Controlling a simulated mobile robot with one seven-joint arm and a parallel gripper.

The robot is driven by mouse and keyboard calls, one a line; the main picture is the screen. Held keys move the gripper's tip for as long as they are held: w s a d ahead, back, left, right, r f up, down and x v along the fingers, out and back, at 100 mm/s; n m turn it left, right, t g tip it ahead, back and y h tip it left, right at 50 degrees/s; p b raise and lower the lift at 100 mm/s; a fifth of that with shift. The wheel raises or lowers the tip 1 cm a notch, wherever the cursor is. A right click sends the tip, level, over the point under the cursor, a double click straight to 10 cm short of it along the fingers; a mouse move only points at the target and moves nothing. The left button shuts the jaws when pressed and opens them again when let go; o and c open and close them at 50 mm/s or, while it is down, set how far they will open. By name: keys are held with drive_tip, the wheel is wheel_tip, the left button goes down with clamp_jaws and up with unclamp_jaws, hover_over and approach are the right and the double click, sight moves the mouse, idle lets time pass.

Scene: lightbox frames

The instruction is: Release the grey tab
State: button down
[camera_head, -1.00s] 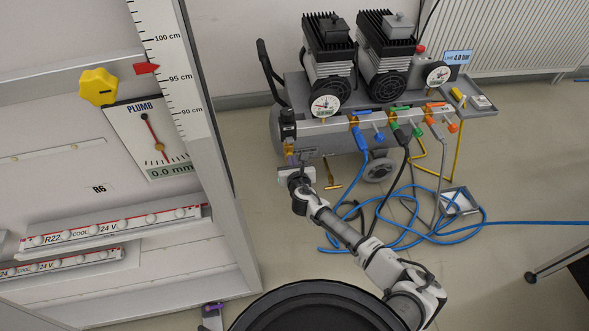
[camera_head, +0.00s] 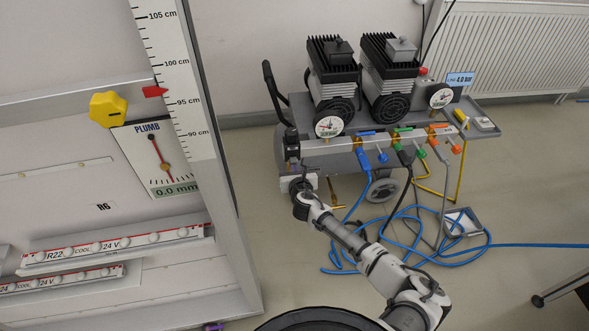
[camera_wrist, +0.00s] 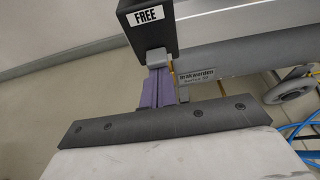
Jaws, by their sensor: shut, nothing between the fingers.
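In the wrist view, the grey tab (camera_wrist: 157,56) projects from the underside of a black block labelled FREE (camera_wrist: 148,25). My gripper (camera_wrist: 156,72) is shut, its purple fingers pressed together with nothing between them. The fingertips are right below the tab, touching or nearly touching it; I cannot tell which. In the head view, the black block (camera_head: 291,146) is at the left end of the compressor's manifold. My gripper (camera_head: 297,180) is below that block, and the tab is too small to make out there.
The compressor (camera_head: 360,90) stands behind the manifold rail (camera_head: 335,142), with coloured valves and hoses. Blue hose (camera_head: 400,235) coils on the floor to the right of my arm. A cabinet with a height scale (camera_head: 178,80) and a plumb gauge (camera_head: 160,160) stands to the left.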

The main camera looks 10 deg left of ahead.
wheel_tip(320, 180, up, 4)
drive_tip(key=p, duration=0.3)
drive_tip(key=shift+f, duration=0.35)
wheel_tip(320, 180, down, 4)
drive_tip(key=b, duration=0.3)
drive_tip(key=p+v, duration=0.1)
drive_tip(key=v, duration=0.9)
drive_tip(key=shift+p, duration=0.4)
